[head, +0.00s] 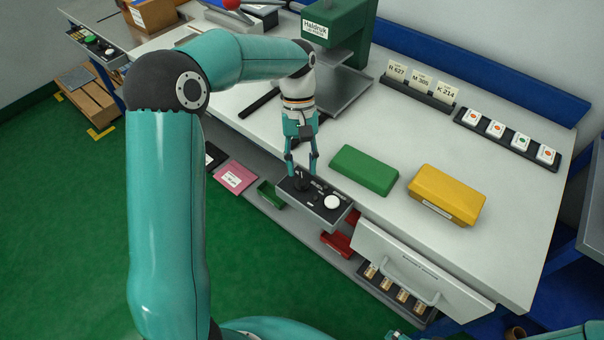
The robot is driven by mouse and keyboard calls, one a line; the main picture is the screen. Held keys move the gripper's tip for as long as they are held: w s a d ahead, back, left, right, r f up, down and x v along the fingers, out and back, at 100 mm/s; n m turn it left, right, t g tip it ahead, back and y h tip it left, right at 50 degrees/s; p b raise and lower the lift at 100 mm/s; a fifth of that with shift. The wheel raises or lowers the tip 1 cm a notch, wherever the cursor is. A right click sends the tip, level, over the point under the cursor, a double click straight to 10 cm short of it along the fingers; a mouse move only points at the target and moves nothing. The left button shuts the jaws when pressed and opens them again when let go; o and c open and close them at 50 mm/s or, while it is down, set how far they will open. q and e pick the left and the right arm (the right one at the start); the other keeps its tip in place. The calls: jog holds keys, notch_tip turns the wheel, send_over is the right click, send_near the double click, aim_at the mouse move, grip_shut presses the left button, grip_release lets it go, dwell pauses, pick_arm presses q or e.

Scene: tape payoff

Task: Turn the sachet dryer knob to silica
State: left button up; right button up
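A dark control panel (323,209) juts from the front edge of the bench. It carries a black knob (301,184) at its left, a white round button (332,202) at its right and small white lettering too small to read. My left gripper (302,174) points down over the knob, its two fingers apart, one to each side of it. I cannot tell whether the fingertips touch the knob. The knob's pointer and setting cannot be made out. A small teal part at the bottom edge may be my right gripper (397,336), mostly cut off.
A green box (364,170) and a yellow box (446,194) stand on the bench right of the panel. A green press (340,30) stands behind. A tilted white panel with a handle (420,270) hangs at the front edge. Red and green bins sit below.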

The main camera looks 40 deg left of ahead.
aim_at(302, 182)
pick_arm(q)
jog(key=shift+x, duration=1.45)
grip_shut()
